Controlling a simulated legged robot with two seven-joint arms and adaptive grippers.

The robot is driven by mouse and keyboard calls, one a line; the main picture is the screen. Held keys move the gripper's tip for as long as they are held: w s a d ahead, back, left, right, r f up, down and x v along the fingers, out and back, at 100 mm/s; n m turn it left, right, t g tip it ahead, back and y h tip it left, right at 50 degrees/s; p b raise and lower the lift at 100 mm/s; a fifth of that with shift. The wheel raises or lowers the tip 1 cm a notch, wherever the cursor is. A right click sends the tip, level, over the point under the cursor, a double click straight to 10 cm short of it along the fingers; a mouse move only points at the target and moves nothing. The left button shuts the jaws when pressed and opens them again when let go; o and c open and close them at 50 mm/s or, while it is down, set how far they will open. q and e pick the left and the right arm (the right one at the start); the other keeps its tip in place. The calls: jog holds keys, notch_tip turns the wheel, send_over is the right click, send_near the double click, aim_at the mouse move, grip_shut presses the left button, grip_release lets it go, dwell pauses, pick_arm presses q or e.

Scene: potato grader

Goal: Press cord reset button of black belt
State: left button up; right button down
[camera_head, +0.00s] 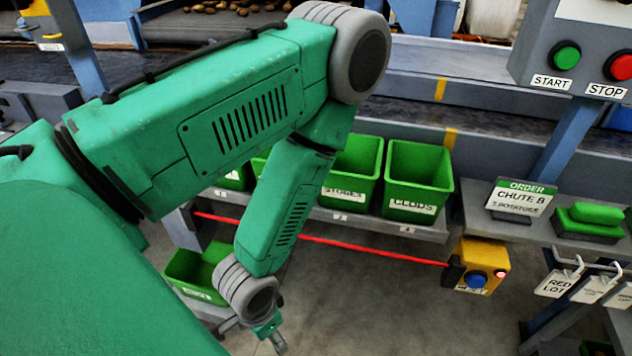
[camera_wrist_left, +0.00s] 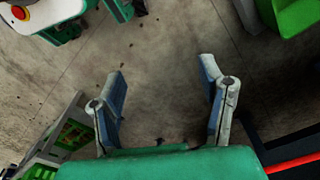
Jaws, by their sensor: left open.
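A yellow switch box (camera_head: 488,254) hangs at the right end of a taut red cord (camera_head: 370,246). It carries a blue button (camera_head: 475,279) and a lit red lamp (camera_head: 500,274); its small label is unreadable. My left gripper (camera_head: 275,338) hangs at the bottom of the head view, left of the box and apart from it. The left wrist view shows its two fingers (camera_wrist_left: 164,70) spread open and empty above the floor. Part of the red cord (camera_wrist_left: 295,163) crosses that view's lower right corner. My right gripper is not in view.
Green bins (camera_head: 418,180) stand on a shelf behind the cord. A START/STOP panel (camera_head: 580,60) is at upper right. An order sign (camera_head: 522,198) and a green block (camera_head: 590,222) sit on the right ledge, above hanging tags (camera_head: 558,283). Bare floor lies between gripper and box.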

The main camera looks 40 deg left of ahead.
pick_arm(q)
grip_shut()
dwell(1.2)
